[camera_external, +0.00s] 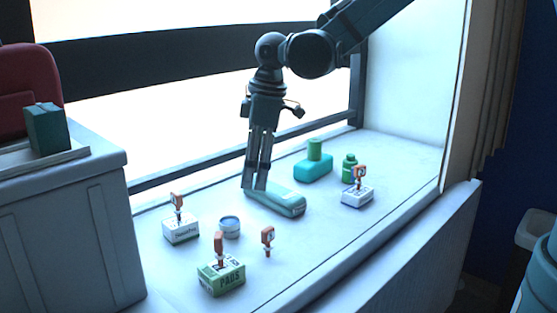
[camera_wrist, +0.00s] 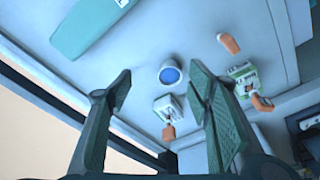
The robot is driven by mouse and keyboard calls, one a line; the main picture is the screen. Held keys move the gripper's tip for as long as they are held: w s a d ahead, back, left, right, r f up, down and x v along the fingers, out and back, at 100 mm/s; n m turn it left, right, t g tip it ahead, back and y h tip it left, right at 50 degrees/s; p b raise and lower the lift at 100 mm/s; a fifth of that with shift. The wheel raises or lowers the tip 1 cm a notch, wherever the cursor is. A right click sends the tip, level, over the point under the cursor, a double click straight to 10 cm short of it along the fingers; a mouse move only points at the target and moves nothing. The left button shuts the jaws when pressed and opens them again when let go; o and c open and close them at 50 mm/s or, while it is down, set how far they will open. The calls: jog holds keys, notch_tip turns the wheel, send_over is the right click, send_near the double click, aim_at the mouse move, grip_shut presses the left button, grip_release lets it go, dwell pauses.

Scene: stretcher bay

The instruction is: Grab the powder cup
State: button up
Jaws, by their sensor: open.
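The powder cup looks like the small round cup with a blue top (camera_external: 230,227); it stands upright on the white ledge. It also shows in the wrist view (camera_wrist: 171,75), between and beyond my fingers. My gripper (camera_external: 256,188) is open and empty, pointing down.
A white box (camera_external: 181,229) and a green box (camera_external: 221,275), each with an orange-topped item, flank the cup. A loose orange-topped item (camera_external: 267,240) stands to the right. Teal containers (camera_external: 313,168) and another white box (camera_external: 357,194) are further right. The window frame (camera_external: 170,181) borders the back.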

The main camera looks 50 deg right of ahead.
jog(key=n+p, duration=0.1)
send_near(230, 221)
jog(key=shift+s+a+f+g, duration=0.4)
jog(key=shift+s+a, duration=0.05)
jog(key=shift+a, duration=0.25)
jog(key=shift+f, duration=0.1)
jog(key=shift+w+a+f, duration=0.1)
jog(key=shift+a+f, duration=0.05)
jog(key=shift+f, duration=1.05)
jog(key=shift+w+a+f, duration=0.1)
jog(key=shift+a+f, duration=0.15)
jog(key=shift+f, duration=1.05)
jog(key=shift+w+a+f, duration=0.1)
jog(key=shift+a+f, duration=0.1)
jog(key=shift+f, duration=1.05)
jog(key=c, duration=1)
